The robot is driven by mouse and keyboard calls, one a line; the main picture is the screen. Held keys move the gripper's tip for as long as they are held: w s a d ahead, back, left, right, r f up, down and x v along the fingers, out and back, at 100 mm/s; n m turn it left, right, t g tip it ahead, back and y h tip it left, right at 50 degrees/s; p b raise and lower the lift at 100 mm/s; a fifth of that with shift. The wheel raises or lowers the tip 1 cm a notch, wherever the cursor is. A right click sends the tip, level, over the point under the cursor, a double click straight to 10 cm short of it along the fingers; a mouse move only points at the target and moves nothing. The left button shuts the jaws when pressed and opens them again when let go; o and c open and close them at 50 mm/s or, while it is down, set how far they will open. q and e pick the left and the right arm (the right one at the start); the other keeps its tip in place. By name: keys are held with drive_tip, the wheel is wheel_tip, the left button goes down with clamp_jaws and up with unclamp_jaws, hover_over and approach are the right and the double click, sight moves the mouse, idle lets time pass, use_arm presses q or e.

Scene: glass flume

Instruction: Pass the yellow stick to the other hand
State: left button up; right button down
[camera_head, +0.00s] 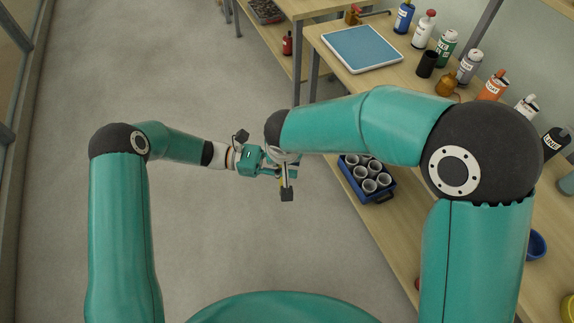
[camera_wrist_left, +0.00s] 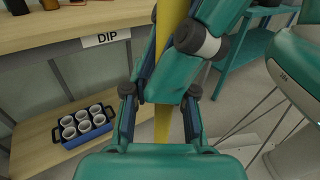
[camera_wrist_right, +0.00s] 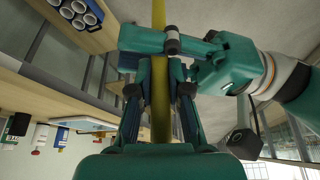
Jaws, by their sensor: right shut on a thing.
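The yellow stick (camera_wrist_right: 161,118) runs lengthwise through the middle of the right wrist view. My right gripper (camera_wrist_right: 160,92) is shut on it, with a finger pressed against each side. In the left wrist view the stick (camera_wrist_left: 162,124) passes between the fingers of my left gripper (camera_wrist_left: 160,95), which stand apart with a gap on each side of it. In the head view my left gripper (camera_head: 279,165) meets the right one in mid-air. My right forearm and hand hide most of the stick there.
A wooden bench runs along the right with a blue-topped tray (camera_head: 362,48), bottles and a dark cup (camera_head: 427,64). A blue crate (camera_head: 378,195) of white cups sits on a lower shelf. The floor (camera_head: 215,60) left of the bench is clear.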

use_arm(q)
drive_tip(key=shift+s+r, duration=0.1)
drive_tip(key=shift+s, duration=0.05)
clamp_jaws()
drive_tip(key=o, duration=0.7)
unclamp_jaws()
drive_tip(key=shift+c, duration=0.2)
